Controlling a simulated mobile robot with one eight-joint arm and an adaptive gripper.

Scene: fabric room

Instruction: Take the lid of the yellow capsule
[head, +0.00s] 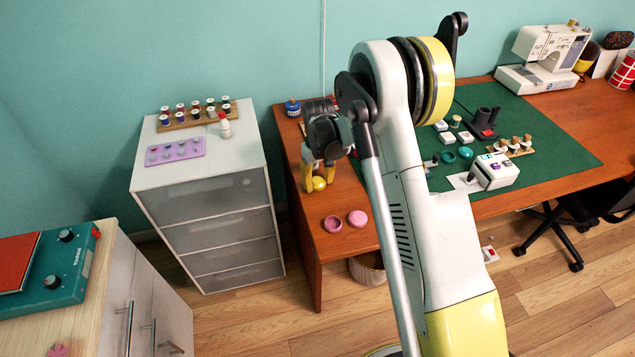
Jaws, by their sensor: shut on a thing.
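The yellow capsule (319,184) shows as a small round yellow shape near the left end of the wooden desk. My gripper (318,178) points down over it, with its yellow fingers on either side, and is shut on it. I cannot tell whether the fingers hold only its lid or more of it, nor whether lid and base are together. The gripper hides part of the capsule.
A pink cup (332,224) and a pink round piece (357,217) lie near the desk's front edge. A blue jar (293,107) stands behind. A white drawer unit (212,220) stands left. A green mat (545,125) holds several small items.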

